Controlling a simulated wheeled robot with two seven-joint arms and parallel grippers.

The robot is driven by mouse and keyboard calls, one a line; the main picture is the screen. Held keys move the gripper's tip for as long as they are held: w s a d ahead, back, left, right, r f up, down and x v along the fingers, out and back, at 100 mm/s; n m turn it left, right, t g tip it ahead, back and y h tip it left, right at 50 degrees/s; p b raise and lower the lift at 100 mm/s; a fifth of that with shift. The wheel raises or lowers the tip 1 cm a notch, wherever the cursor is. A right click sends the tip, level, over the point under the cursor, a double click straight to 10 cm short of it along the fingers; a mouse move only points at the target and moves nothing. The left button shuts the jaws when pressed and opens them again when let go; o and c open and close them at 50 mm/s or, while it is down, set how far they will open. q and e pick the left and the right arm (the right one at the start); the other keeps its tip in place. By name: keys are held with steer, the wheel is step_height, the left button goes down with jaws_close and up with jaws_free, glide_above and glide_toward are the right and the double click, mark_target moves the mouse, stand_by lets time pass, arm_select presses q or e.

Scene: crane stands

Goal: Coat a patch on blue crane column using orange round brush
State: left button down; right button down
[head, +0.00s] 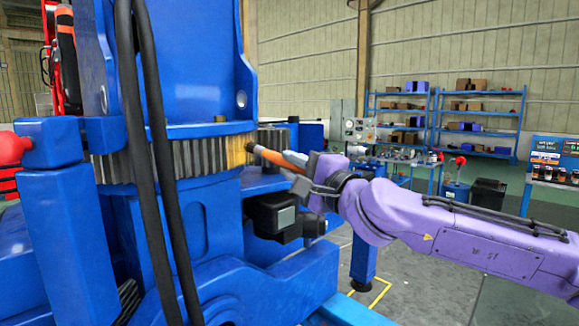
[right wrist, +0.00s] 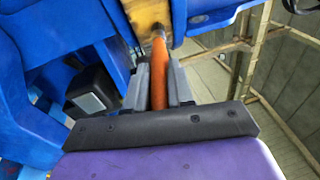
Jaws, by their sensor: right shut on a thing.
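The blue crane column (head: 190,60) stands at the left of the head view, with a toothed grey ring (head: 200,160) around its base. A yellow-brown patch (head: 237,152) covers part of the ring; it also shows at the top of the right wrist view (right wrist: 148,14). My right gripper (head: 300,170) is shut on the orange round brush (head: 272,156). In the right wrist view the brush (right wrist: 160,75) lies between the two grey fingers (right wrist: 159,85), its tip at the patch. I cannot tell whether it touches. My left gripper is not in view.
Two black hoses (head: 150,150) hang in front of the column. A black box (head: 278,214) juts from the crane below my right gripper. Blue shelves (head: 440,118) and a workbench (head: 400,158) stand behind.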

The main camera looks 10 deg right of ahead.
steer(key=s+a+b, duration=0.1)
steer(key=s+a, duration=0.3)
steer(key=s, duration=0.2)
stand_by(1.6)
steer(key=shift+s+d+p, duration=0.3)
steer(key=shift+s+d, duration=0.6)
steer(key=shift+d, duration=0.3)
steer(key=shift+s+d+p, duration=0.3)
steer(key=shift+s+d, duration=0.55)
steer(key=shift+d, duration=0.35)
